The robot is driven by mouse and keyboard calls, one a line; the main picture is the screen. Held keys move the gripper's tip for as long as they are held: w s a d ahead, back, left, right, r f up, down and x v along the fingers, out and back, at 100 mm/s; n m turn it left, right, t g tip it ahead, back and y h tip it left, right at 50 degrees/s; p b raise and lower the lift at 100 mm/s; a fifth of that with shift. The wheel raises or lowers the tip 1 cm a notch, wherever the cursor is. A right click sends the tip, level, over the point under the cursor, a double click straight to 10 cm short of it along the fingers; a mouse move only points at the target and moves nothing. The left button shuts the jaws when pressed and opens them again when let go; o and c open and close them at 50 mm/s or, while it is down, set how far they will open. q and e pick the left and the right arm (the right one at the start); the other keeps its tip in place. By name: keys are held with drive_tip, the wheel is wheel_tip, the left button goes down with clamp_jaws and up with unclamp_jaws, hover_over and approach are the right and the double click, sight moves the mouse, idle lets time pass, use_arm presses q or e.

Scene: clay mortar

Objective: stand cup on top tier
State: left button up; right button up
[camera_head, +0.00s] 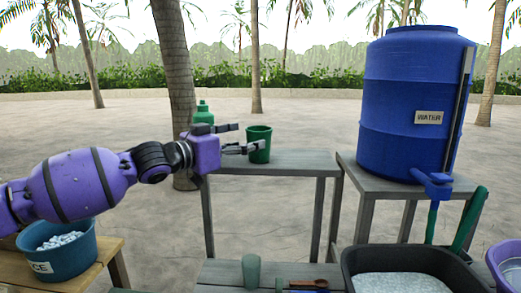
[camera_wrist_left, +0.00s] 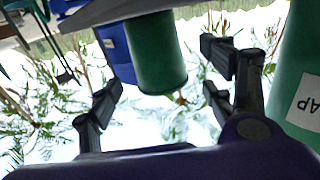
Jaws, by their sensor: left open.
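A dark green cup (camera_head: 259,145) stands upright on the top tier of a grey two-tier stand (camera_head: 285,166). My left gripper (camera_head: 246,138) comes in level from the left, its open fingers pointing at the cup; one fingertip overlaps the cup in the head view. In the left wrist view, which looks upside down, the cup (camera_wrist_left: 157,55) shows between and beyond the spread fingers (camera_wrist_left: 165,88), with no clear grip on it. Another green cup (camera_head: 251,272) is on the lower tier. My right gripper is not in view.
A green bottle (camera_head: 203,114) stands behind my left gripper; its labelled side shows in the wrist view (camera_wrist_left: 297,75). A blue water barrel (camera_head: 412,100) stands right. A teal tub (camera_head: 65,262) is at lower left, a black basin (camera_head: 350,270) at lower right.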

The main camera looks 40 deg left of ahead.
sight(250, 140)
use_arm(q)
drive_tip(key=b+x, duration=0.2)
drive_tip(key=x, duration=0.2)
drive_tip(key=shift+d+f, duration=0.1)
drive_tip(key=shift+w+d+b, duration=0.1)
drive_tip(key=shift+w+b, duration=0.35)
drive_tip(key=shift+w, duration=0.1)
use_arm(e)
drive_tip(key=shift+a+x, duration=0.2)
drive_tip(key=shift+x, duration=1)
use_arm(q)
drive_tip(key=c, duration=1.4)
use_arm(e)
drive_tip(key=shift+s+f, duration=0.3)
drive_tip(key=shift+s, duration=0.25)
use_arm(q)
drive_tip(key=shift+o, duration=0.2)
drive_tip(key=shift+r, duration=0.25)
